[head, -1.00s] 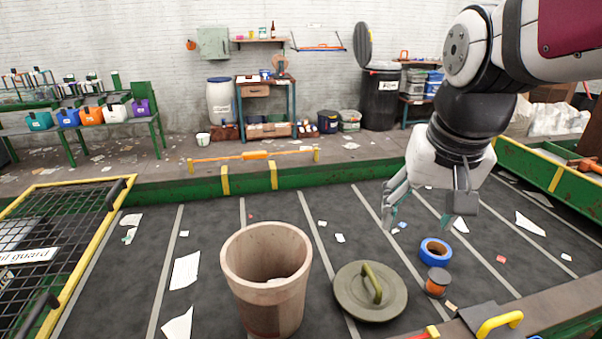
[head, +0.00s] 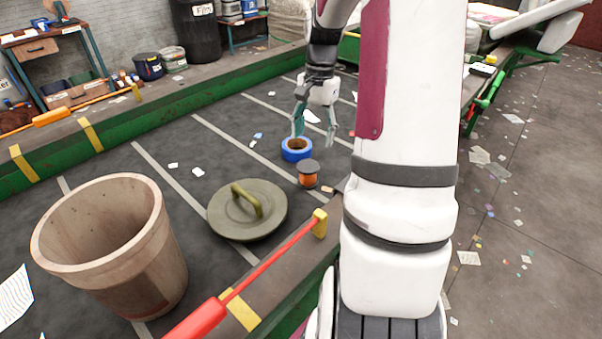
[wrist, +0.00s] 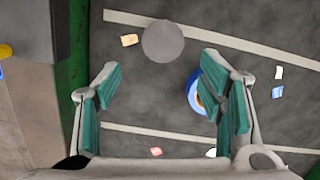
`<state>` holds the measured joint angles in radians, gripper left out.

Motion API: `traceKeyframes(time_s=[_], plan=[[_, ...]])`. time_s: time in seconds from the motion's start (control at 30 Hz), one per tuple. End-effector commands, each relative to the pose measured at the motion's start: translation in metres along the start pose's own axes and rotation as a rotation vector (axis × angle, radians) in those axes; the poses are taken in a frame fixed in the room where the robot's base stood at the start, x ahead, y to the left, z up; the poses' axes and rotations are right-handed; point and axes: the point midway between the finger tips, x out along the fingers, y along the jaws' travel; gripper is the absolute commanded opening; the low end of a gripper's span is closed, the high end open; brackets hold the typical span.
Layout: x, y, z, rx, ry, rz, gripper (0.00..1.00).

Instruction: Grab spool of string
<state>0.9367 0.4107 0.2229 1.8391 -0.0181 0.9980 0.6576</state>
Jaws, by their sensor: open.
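The spool of string (head: 308,179) has orange string and a dark grey round top. It stands upright on the dark belt, in front of a blue tape roll (head: 288,154). In the wrist view the spool's grey top (wrist: 163,41) shows beyond and between the fingertips. My gripper (head: 314,127) is open and empty, with teal finger pads. In the head view it appears just behind and above the tape roll, apart from the spool. In the wrist view my gripper (wrist: 161,82) has the tape roll (wrist: 192,92) partly hidden behind its right finger.
A round olive lid (head: 225,218) with a handle lies left of the spool. A large brown bucket (head: 150,270) stands further left. The belt's near rail (head: 300,262) carries a red bar (head: 270,262). Paper scraps lie on the belt.

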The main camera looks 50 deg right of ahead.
Motion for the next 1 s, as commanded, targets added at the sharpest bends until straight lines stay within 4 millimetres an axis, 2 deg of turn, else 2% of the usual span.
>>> traceKeyframes(time_s=[0.1,0.3,0.57,0.8,1.0], plan=[[0.024,0.001,0.001,-0.001,-0.005,0.004,0.63],[0.058,0.001,0.001,-0.002,-0.003,0.003,0.63],[0.076,-0.001,0.002,-0.004,-0.001,0.001,0.63],[0.109,-0.004,0.004,-0.003,-0.003,0.002,0.63],[0.124,-0.004,0.004,-0.003,0.000,0.000,0.63]])
